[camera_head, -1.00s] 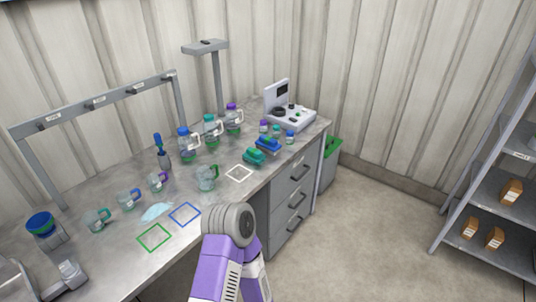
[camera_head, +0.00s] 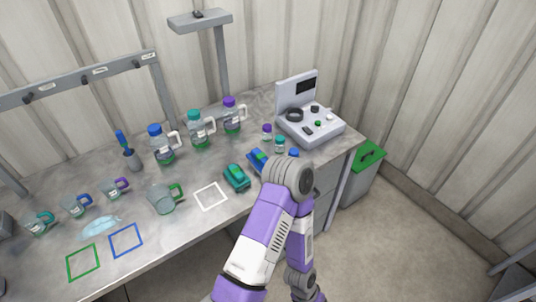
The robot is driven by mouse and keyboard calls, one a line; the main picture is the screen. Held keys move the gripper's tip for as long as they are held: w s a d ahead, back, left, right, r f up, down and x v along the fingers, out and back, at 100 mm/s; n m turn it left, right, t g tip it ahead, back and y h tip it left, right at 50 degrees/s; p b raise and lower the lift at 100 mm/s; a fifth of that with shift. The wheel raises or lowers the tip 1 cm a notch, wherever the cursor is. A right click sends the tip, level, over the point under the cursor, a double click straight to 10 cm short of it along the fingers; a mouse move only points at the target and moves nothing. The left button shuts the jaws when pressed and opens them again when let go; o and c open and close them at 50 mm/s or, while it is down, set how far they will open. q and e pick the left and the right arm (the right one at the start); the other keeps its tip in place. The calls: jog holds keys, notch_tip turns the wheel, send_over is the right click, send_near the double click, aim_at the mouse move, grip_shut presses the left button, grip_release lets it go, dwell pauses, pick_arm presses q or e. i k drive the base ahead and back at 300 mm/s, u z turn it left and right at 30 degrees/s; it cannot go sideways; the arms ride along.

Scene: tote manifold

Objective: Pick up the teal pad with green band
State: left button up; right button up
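The teal pad with green band (camera_head: 236,178) lies on the grey workbench (camera_head: 192,229), right of a white square outline (camera_head: 210,197). A blue pad (camera_head: 257,160) lies just behind and to the right of it, partly hidden by my purple and white arm. The arm rises from the bottom, and its grey joint is right of the teal pad in the picture. Neither of my grippers shows. I cannot tell from this view whether the arm is above the bench or in front of it.
Jugs with blue (camera_head: 163,146), teal (camera_head: 200,131) and purple (camera_head: 232,117) lids stand behind. A green-handled mug (camera_head: 164,198) stands left of the white outline. Small bottles (camera_head: 280,144) and a grey device (camera_head: 311,124) are at the back right. A green-lidded bin (camera_head: 367,158) stands beyond the bench.

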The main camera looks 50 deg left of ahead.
aim_at(239, 180)
jog(key=i, duration=1.05)
jog(key=u, duration=2.2)
